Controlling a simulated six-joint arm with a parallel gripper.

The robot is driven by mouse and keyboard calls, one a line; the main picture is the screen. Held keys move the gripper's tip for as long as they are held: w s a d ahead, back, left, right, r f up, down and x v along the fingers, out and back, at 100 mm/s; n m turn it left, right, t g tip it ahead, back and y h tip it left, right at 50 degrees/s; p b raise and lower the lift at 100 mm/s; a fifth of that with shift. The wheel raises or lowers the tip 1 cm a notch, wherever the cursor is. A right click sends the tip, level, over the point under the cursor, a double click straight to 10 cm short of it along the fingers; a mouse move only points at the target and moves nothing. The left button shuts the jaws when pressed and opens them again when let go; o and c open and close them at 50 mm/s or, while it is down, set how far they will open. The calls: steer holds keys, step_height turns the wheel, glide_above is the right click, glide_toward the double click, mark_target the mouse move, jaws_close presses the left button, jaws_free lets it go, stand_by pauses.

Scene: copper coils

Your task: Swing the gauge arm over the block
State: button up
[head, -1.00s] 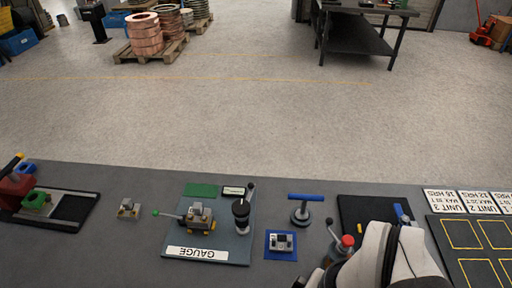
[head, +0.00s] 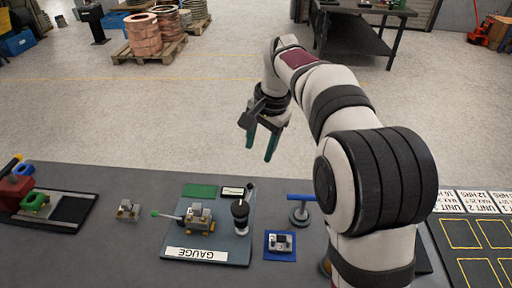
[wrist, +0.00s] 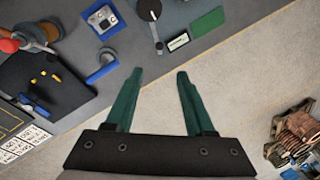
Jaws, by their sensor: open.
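The gauge station is a grey plate (head: 235,252) labelled GAUGE on the bench in the head view. A metal block (head: 200,214) sits in a fixture on it, with a green-knobbed lever (head: 168,215) reaching left. To the right stands a black post (head: 240,212) with a thin dark arm (head: 249,193), which appears to be the gauge arm; it points away from the block, towards the back. It shows partly in the wrist view (wrist: 155,28), cut by the top edge. My gripper (head: 261,148) is open and empty, in the air beyond the bench's far edge; its green fingers also show in the wrist view (wrist: 160,72).
A green patch (head: 199,190) and a small display (head: 232,191) lie behind the block. A blue pad with a small part (head: 281,255) and a blue T-handle (head: 301,197) stand right of the plate. A loose metal part (head: 128,210) sits to the left.

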mark_target(251, 184)
steer(key=f, duration=0.5)
steer(key=w+a+f, duration=0.1)
steer(key=f, duration=0.3)
steer(key=a+f, duration=0.1)
steer(key=f, duration=0.4)
steer(key=shift+w+a+f, duration=0.15)
steer(key=shift+w+f, duration=0.1)
steer(key=shift+f, duration=0.05)
jaws_close()
stand_by(0.5)
